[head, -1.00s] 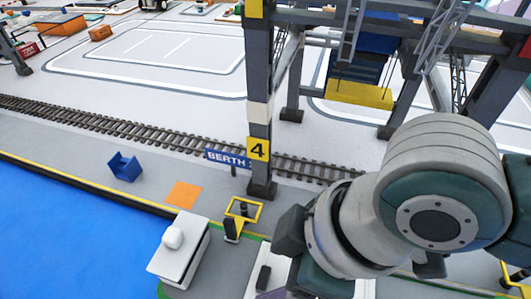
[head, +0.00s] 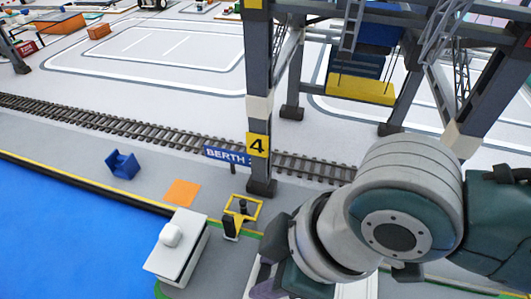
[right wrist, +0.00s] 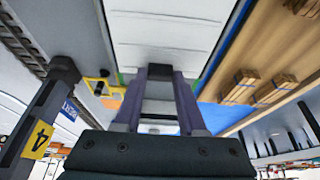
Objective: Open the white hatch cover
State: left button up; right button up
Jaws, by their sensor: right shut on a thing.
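The white hatch cover (right wrist: 168,38) fills the top middle of the right wrist view as a pale ribbed panel. In the head view only a pale strip of it (head: 252,278) shows at the bottom, beside my gripper. My right gripper (right wrist: 160,76) has its purple-grey fingers at the cover's near edge. It also shows at the bottom of the head view (head: 266,288), partly cut off. It is shut on what looks like the cover's dark handle, mostly hidden between the fingertips. The cover looks closed, but its far edge is out of view. My left gripper is not in view.
A gantry crane leg with a yellow 4 sign (head: 258,145) stands close to my right arm. A yellow frame (head: 243,210) and a white box (head: 177,243) are near the gripper. Wooden stacks (right wrist: 275,90) lie on a brown surface right of the cover.

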grip_shut()
dwell(0.8)
